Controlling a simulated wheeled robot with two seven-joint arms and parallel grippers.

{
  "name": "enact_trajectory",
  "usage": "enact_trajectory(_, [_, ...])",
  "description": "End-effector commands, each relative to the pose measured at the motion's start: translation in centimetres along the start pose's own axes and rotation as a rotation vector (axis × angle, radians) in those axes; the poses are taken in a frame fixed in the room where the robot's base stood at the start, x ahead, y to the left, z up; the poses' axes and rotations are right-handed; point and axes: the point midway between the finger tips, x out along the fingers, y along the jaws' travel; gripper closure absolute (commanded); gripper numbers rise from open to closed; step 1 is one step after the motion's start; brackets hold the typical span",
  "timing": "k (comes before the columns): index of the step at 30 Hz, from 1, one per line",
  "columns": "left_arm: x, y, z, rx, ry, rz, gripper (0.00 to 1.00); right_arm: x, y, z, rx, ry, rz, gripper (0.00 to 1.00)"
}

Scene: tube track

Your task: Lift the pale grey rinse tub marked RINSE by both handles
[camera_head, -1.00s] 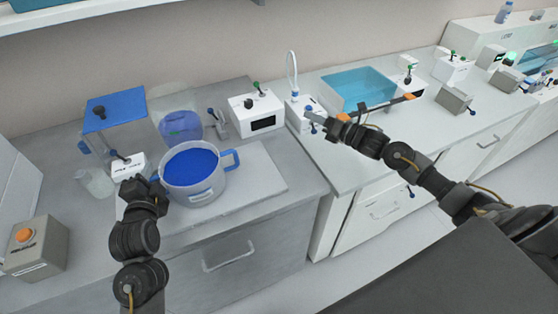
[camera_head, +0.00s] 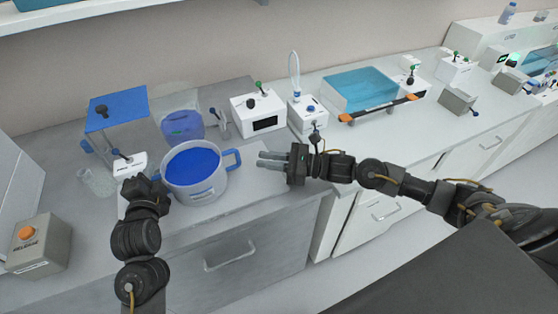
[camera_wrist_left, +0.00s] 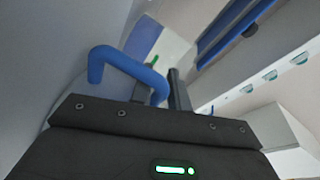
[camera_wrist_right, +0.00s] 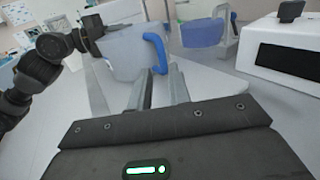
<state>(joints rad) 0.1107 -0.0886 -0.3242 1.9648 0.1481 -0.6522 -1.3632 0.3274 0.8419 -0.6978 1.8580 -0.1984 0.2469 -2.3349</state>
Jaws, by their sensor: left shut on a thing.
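The pale grey rinse tub (camera_head: 205,188) stands on a light board on the left counter, with blue contents and a label on its front. Its right blue handle (camera_head: 233,158) is free and also shows in the right wrist view (camera_wrist_right: 156,52). My left gripper (camera_head: 150,180) is at the tub's left side, shut on the left blue handle (camera_wrist_left: 125,68). My right gripper (camera_head: 268,160) is to the right of the tub, fingers pointing left at the right handle. Its two fingers are apart with nothing between them; the handle lies just beyond the tips.
A white box with a dark display (camera_head: 257,112) and a clear blue container (camera_head: 182,125) stand behind the tub. A blue-topped stand (camera_head: 115,108) is at the back left. A grey box with an orange button (camera_head: 38,245) is at the front left. A teal basin (camera_head: 362,90) is on the right counter.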

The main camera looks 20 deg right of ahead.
Motion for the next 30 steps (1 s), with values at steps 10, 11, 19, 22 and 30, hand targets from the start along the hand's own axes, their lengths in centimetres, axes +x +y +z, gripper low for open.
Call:
enact_trajectory(10, [0.0,-0.2,-0.1,-0.004,0.001,-0.005,1.0,6.4,0.0,0.1,0.002,-0.003,0.001,0.81])
enact_trajectory(11, [0.0,-0.2,-0.1,-0.004,0.001,-0.005,1.0,6.8,0.0,0.1,0.001,-0.002,0.0,0.81])
enact_trajectory(19, [0.0,-0.2,-0.1,-0.004,0.001,-0.006,1.0,8.7,-0.1,0.0,0.002,0.0,-0.001,0.81])
enact_trajectory(22, [0.0,-0.2,-0.1,-0.004,0.001,-0.006,1.0,8.8,-0.1,0.0,0.002,0.0,-0.001,0.81])
enact_trajectory(30, [0.0,-0.2,-0.1,-0.004,0.001,-0.006,1.0,8.7,0.0,0.0,0.002,0.0,-0.001,0.93])
